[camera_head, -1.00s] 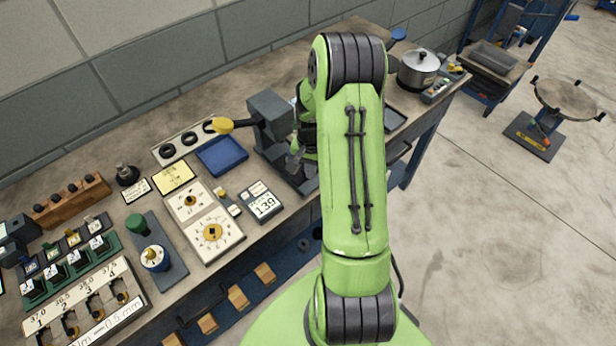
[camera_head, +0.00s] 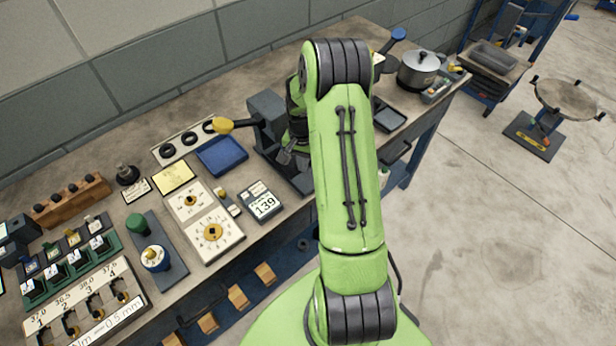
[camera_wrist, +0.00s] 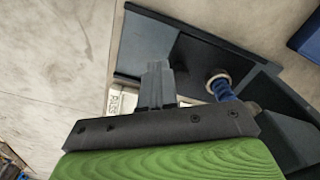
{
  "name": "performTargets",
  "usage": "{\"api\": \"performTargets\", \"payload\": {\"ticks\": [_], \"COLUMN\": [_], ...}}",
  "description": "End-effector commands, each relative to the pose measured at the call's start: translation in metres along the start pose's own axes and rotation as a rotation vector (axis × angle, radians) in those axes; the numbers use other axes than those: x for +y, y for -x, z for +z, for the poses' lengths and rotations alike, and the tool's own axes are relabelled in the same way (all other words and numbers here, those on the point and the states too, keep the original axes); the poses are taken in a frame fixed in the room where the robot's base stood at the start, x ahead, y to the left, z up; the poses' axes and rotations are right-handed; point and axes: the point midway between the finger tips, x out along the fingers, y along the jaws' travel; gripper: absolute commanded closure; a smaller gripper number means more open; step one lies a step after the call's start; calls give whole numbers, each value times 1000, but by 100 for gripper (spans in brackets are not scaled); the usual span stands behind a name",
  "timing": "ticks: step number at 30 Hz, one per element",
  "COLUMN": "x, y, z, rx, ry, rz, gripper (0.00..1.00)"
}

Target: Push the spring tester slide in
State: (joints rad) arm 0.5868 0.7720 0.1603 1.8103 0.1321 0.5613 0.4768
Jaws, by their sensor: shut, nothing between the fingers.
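The spring tester (camera_head: 268,115) is a dark grey device with a yellow-knobbed lever, standing on the bench left of my arm. In the wrist view its dark base (camera_wrist: 145,42) shows, with a blue spring (camera_wrist: 222,90) and a pale ring at the spring's end. My gripper (camera_wrist: 157,72) is shut and empty, its fingertips over the dark base, left of the spring. I cannot tell whether they touch the slide, and I cannot clearly tell the slide from the base. In the head view my gripper (camera_head: 291,153) is close beside the tester, partly hidden by my arm.
A display reading 139 (camera_head: 262,202) lies in front of the tester. A blue tray (camera_head: 221,156) lies to its left, and dial cards (camera_head: 214,232) are nearer. A pot (camera_head: 418,70) and a dark tray (camera_head: 388,115) stand on the right. The floor at right is mostly clear.

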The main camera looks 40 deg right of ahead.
Motion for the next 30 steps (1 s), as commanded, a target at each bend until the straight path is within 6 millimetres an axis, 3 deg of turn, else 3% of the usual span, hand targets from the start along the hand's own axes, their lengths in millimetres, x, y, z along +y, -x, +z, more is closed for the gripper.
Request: {"api": "performTargets", "payload": {"ticks": [11, 23, 30], "x": [-16, 5, 7], "y": [0, 19, 20], "z": [-9, 2, 4], "rx": [0, 0, -1], "ry": [2, -1, 0], "rz": [-1, 0, 0], "gripper": [100, 100, 100]}}
